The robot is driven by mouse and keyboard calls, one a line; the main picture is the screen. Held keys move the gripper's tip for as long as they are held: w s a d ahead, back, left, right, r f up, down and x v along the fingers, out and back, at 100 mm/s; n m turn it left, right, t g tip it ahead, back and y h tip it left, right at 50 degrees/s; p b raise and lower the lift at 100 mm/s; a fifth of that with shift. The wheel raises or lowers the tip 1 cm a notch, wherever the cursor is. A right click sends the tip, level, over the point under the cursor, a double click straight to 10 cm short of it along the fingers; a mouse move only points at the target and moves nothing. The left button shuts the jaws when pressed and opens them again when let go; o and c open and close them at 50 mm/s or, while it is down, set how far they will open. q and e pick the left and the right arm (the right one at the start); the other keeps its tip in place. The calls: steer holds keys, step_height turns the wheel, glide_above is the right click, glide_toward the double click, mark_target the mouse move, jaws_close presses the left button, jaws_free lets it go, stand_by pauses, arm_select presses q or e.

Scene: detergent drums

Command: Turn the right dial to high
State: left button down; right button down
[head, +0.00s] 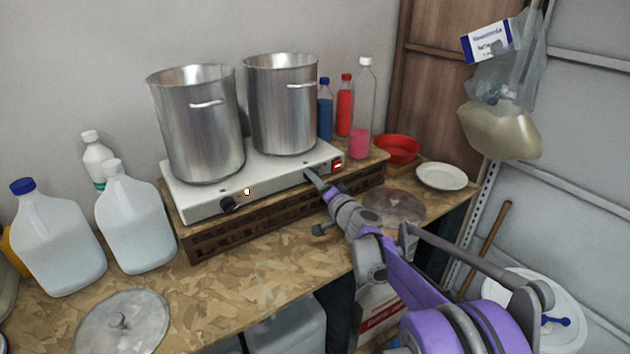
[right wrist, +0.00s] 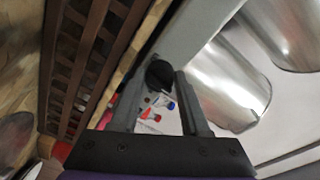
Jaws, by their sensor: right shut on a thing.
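A white two-burner hot plate (head: 280,180) sits on a brown slatted crate. Its left dial (head: 230,203) is black and shows on the front face. The right dial is hidden by my right gripper (head: 310,174) in the head view. In the right wrist view the black right dial (right wrist: 159,74) sits between the fingertips of my right gripper (right wrist: 164,82). The gripper is shut on the dial. The dial's pointer setting cannot be read. My left gripper is out of view.
Two steel pots (head: 200,130) (head: 283,110) stand on the hot plate. A lit red switch (head: 337,165) is just right of my gripper. Jugs (head: 135,225) stand at left, and bottles (head: 345,105), a red bowl (head: 398,148) and a plate (head: 442,177) at right. Pot lids (head: 135,335) (head: 394,207) lie on the counter.

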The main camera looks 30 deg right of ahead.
steer(key=shift+d+r+m+g+y+p, duration=0.15)
steer(key=shift+m+g+y+p, duration=0.1)
steer(key=shift+m, duration=2.75)
steer(key=shift+a+r+m+g+y+p, duration=0.15)
steer(key=shift+m+g+y, duration=0.1)
steer(key=shift+m, duration=2.75)
steer(key=shift+d, duration=0.1)
steer(key=shift+c, duration=1.9)
jaws_free()
steer(key=s, duration=1.1)
steer(key=shift+r+b, duration=0.4)
steer(key=shift+r, duration=0.05)
steer(key=shift+w, duration=0.1)
